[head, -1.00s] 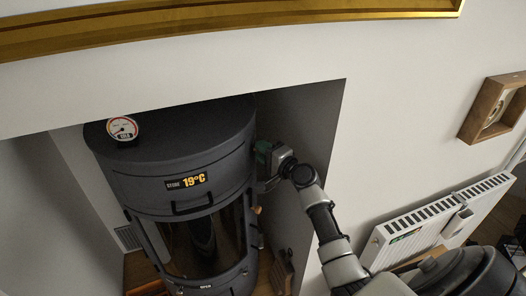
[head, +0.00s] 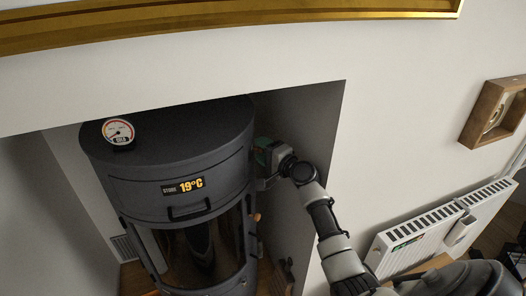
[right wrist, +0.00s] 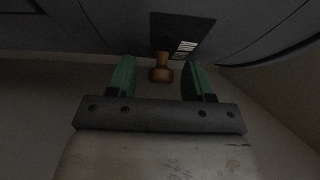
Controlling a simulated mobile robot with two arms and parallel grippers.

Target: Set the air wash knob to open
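The dark grey stove (head: 150,185) stands in a wall recess in the head view, with a round dial on top and a display reading 19°C. In the right wrist view, an orange-brown knob (right wrist: 161,72) sticks out below a dark plate with a small pale label (right wrist: 185,48). The label is too small to read. My right gripper (head: 264,158) is at the stove's right side. In the right wrist view its green fingers (right wrist: 159,75) are apart, with the knob showing in the gap between them, touching neither. My left gripper is not in view.
The recess's right wall (head: 305,130) is close beside my right gripper. A white radiator (head: 440,225) is at the lower right, and a wooden box frame (head: 485,115) hangs above it. A gold frame (head: 230,22) runs along the top.

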